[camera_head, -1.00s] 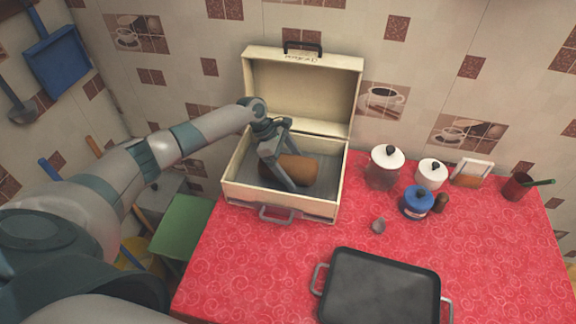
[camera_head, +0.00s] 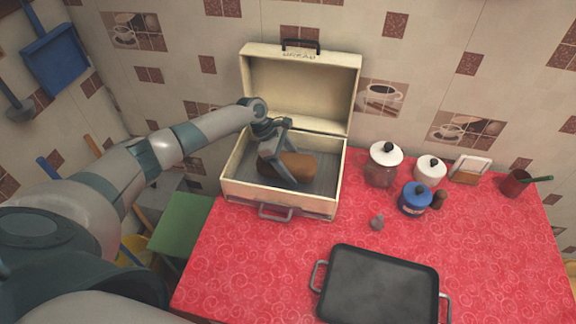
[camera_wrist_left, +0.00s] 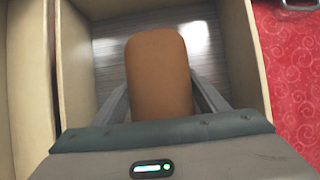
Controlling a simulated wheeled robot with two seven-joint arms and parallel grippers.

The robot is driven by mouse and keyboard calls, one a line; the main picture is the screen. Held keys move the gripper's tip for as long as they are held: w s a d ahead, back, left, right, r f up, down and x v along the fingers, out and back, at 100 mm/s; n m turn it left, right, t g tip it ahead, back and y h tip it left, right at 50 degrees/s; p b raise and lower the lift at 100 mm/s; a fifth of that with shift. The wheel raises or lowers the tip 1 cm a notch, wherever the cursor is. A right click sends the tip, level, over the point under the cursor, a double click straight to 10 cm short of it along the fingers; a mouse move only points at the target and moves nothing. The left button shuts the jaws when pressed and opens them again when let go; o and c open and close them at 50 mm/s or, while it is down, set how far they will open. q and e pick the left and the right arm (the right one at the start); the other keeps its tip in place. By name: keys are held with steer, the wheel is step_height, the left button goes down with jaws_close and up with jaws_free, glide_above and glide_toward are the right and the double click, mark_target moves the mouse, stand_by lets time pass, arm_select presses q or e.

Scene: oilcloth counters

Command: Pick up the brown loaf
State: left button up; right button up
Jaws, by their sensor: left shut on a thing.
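The brown loaf (camera_head: 297,165) is inside the open cream box (camera_head: 278,201), over its grey floor. My left gripper (camera_head: 287,170) reaches down into the box and is shut on the loaf. In the left wrist view the loaf (camera_wrist_left: 158,75) lies between the two fingers (camera_wrist_left: 160,100), one along each side. Whether the loaf touches the box floor, I cannot tell. My right gripper is not in view.
The box lid (camera_head: 300,90) stands open at the back. A black tray (camera_head: 378,288) lies at the front of the red counter (camera_head: 240,255).

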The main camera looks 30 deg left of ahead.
mark_target(296, 160)
arm_select(q)
steer(key=shift+r, duration=0.15)
steer(key=shift+r, duration=0.5)
steer(key=r, duration=0.1)
steer(key=r+b, duration=0.1)
steer(key=r, duration=0.1)
steer(key=shift+s+d+r, duration=0.1)
steer(key=shift+s+d, duration=0.05)
steer(key=shift+d, duration=0.25)
steer(key=s+d+r+b, duration=0.2)
steer(key=s+d+r, duration=0.2)
steer(key=d, duration=0.6)
step_height(296, 160, up, 3)
steer(key=shift+f, duration=0.15)
